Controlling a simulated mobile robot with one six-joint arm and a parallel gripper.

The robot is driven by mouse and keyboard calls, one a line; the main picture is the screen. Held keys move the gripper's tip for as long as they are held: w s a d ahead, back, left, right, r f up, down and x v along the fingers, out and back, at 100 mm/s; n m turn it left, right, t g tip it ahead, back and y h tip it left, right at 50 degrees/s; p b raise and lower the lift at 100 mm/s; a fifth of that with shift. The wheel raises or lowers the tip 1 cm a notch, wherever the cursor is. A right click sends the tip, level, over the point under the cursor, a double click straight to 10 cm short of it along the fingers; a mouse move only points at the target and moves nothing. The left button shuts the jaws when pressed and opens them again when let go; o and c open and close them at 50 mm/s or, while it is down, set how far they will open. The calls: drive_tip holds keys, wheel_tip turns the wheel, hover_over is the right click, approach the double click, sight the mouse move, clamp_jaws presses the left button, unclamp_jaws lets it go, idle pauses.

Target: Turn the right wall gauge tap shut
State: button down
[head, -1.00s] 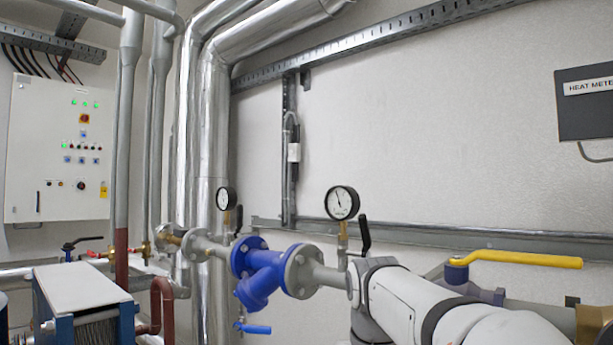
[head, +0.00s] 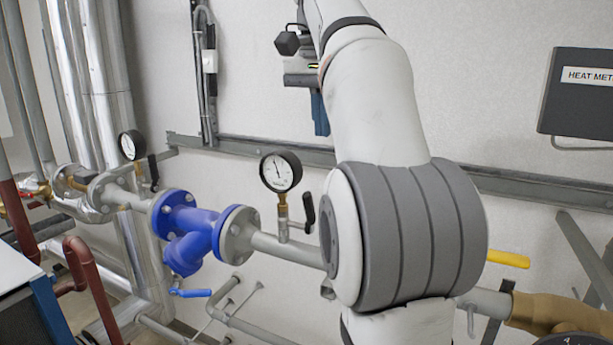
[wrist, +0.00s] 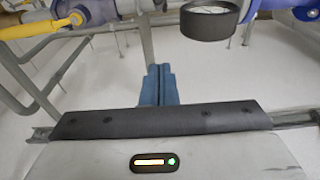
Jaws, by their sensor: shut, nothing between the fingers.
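The right wall gauge (head: 281,172) is a round black-rimmed dial with a white face on a brass stem above the grey pipe. Its tap has a black lever (head: 309,212) standing nearly upright just right of the stem. My gripper (head: 319,115) has blue fingers, shut and empty, pointing down. It hangs above and a little right of the gauge in the head view, apart from it. In the wrist view my fingertips (wrist: 158,72) are together at the centre, and a black-rimmed gauge (wrist: 208,22) shows at the top. I cannot make out the lever there.
A second gauge (head: 131,145) with its own black lever (head: 153,170) stands farther left. A blue flanged valve (head: 190,232) lies between them on the pipe. A yellow lever (head: 508,259) shows right of my arm. A heat meter box (head: 585,95) hangs on the wall.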

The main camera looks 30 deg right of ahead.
drive_tip(key=b, duration=0.2)
hover_over(309, 214)
drive_tip(key=w+d, duration=0.4)
drive_tip(key=d, duration=0.1)
wheel_tip(309, 214, down, 9)
drive_tip(key=s+a, duration=0.1)
drive_tip(key=s+a+f, duration=0.1)
drive_tip(key=a, duration=0.1)
drive_tip(key=shift+s+f+p, duration=0.1)
drive_tip(key=shift+p, duration=0.2)
drive_tip(key=shift+a+f, duration=0.1)
drive_tip(key=shift+f, duration=0.05)
drive_tip(key=shift+a, duration=0.1)
